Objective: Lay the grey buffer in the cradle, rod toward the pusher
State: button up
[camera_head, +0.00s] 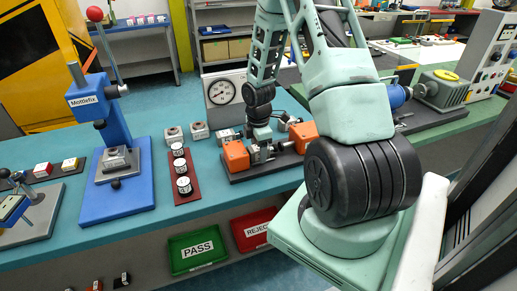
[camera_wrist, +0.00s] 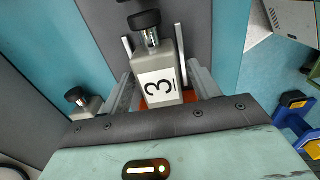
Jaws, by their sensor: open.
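My gripper (camera_wrist: 165,88) is open. In the wrist view its two fingers stand on either side of a grey block (camera_wrist: 168,60) with a "3" label, a short rod and a black cap; I cannot tell whether they touch it. I take this block for the grey buffer. A patch of orange shows beneath its near end. In the head view my gripper (camera_head: 260,136) is low at the back of a dark fixture (camera_head: 262,172) with an orange block at each end and grey parts between. The cradle and pusher are too small to tell apart there.
A similar grey piece with a black knob (camera_wrist: 78,98) lies left in the wrist view. A gauge (camera_head: 224,91) stands behind the fixture. A red strip with several round pieces (camera_head: 186,190) and a blue press (camera_head: 120,185) are left. PASS (camera_head: 197,250) and REJECT (camera_head: 252,230) trays are below the bench front.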

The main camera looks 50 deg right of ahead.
notch_tip(320, 180, up, 12)
jog(key=w+a+r, duration=0.2)
jog(key=a+r, duration=0.1)
jog(key=a, duration=1)
jog(key=s+a+r+m, duration=0.15)
jog(key=s+a, duration=0.25)
jog(key=a, duration=0.6)
jog(key=s+a+r+m, duration=0.1)
jog(key=s+a+r, duration=0.2)
jog(key=a, duration=0.7)
jog(key=s+a+r+m, duration=0.1)
jog(key=s+a, duration=0.6)
jog(key=s, duration=0.5)
jog(key=shift+a+y+b, duration=0.3)
jog(key=shift+a+b, duration=0.05)
jog(key=shift+b, duration=0.1)
jog(key=shift+c, duration=0.3)
